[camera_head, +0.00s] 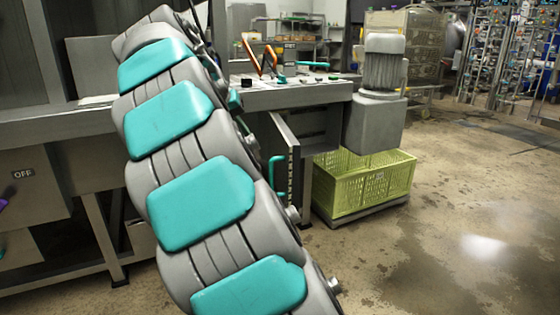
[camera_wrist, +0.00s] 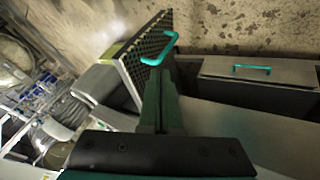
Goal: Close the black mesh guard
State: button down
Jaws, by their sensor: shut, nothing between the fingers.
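The black mesh guard (camera_head: 292,185) stands swung out from the machine below the bench, seen nearly edge-on in the head view. In the wrist view the mesh guard (camera_wrist: 143,58) is a dark perforated panel at an angle. Its teal handle (camera_head: 278,172) also shows in the wrist view (camera_wrist: 163,47). My gripper (camera_wrist: 160,75) is shut and empty, its fingertips close to the handle in the wrist view. I cannot tell whether they touch it. My gripper is not visible in the head view, where my arm fills the middle left.
A green-yellow crate (camera_head: 345,195) stands on the floor just right of the guard, below a grey motor housing (camera_head: 375,122). A metal panel with a teal handle (camera_wrist: 255,75) lies to the right in the wrist view. Open floor (camera_head: 470,210) spreads to the right.

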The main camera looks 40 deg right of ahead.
aim_at(275, 158)
jog(key=x, duration=0.3)
jog(key=s+d+x, duration=0.1)
jog(key=x, duration=0.3)
jog(key=r+b+x, duration=0.1)
jog(key=x, duration=0.3)
jog(key=shift+s+d+f, duration=0.1)
jog(key=shift+s+d, duration=0.1)
jog(key=shift+d, duration=0.25)
jog(key=shift+s+d, duration=0.3)
jog(key=shift+d, duration=0.25)
